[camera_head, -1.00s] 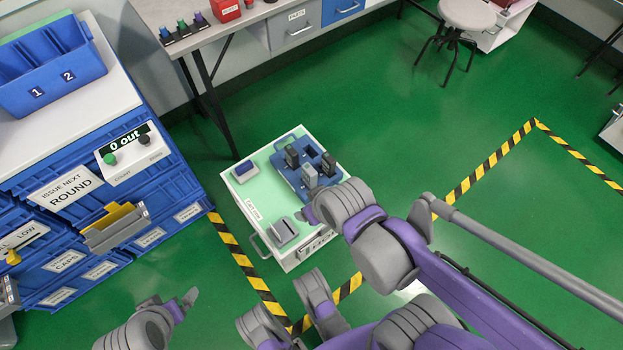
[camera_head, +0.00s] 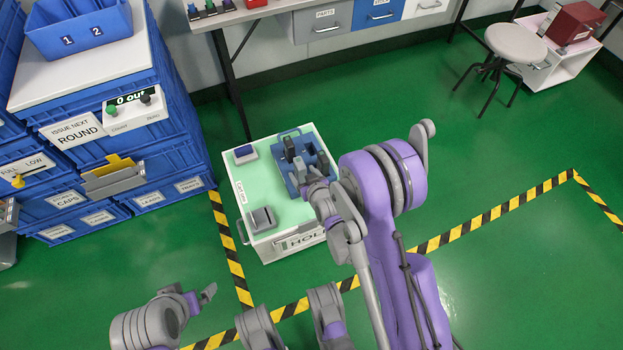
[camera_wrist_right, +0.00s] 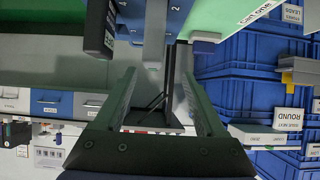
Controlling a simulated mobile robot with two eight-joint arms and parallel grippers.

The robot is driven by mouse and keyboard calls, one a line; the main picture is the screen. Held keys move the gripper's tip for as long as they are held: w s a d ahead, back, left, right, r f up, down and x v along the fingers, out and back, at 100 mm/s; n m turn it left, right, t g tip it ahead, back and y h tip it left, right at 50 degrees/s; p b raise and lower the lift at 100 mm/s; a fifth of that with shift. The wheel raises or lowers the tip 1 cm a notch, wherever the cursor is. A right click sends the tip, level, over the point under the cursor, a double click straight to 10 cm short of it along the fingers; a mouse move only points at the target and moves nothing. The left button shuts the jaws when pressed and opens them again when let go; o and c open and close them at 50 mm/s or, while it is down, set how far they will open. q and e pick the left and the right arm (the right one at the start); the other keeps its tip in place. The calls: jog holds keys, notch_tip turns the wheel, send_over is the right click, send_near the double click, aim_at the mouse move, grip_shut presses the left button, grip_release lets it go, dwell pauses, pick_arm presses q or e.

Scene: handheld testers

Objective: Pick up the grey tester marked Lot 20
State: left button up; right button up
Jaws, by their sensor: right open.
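On the cart stands a blue tray (camera_head: 281,168) holding several upright testers. A dark tester (camera_head: 289,148) stands towards its back left, and a grey tester (camera_head: 299,170) stands nearer the front, partly hidden by my right gripper (camera_head: 308,184). In the right wrist view, a grey tester (camera_wrist_right: 155,32) lies beyond and between the fingers of my open right gripper (camera_wrist_right: 163,104). A dark tester (camera_wrist_right: 97,27) is to its left. No lot marking is readable. My left gripper (camera_head: 203,296) is low at the left, away from the cart; its jaw opening is unclear.
A workbench (camera_head: 250,13) is behind. Green floor is free to the right.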

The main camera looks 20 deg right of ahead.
aim_at(302, 173)
jog(key=shift+s+d+f, duration=0.15)
jog(key=shift+d+f, duration=0.05)
jog(key=shift+f, duration=0.35)
jog(key=shift+s+d+f, duration=0.1)
jog(key=shift+d+f, duration=0.05)
jog(key=shift+f, duration=0.35)
jog(key=shift+f+t, duration=0.1)
jog(key=shift+t, duration=0.2)
jog(key=p+x, duration=0.2)
jog(key=p, duration=0.2)
jog(key=shift+w, duration=0.25)
jog(key=shift+x, duration=1.2)
jog(key=shift+f+b+x, duration=0.25)
jog(key=shift+b+x, duration=0.3)
jog(key=shift+x, duration=2.45)
pick_arm(q)
jog(key=v, duration=0.3)
jog(key=shift+s+d+r, duration=0.1)
jog(key=shift+d+r, duration=0.1)
jog(key=shift+d, duration=0.15)
pick_arm(e)
jog(key=shift+s+d, duration=0.2)
jog(key=shift+c, duration=0.3)
grip_shut()
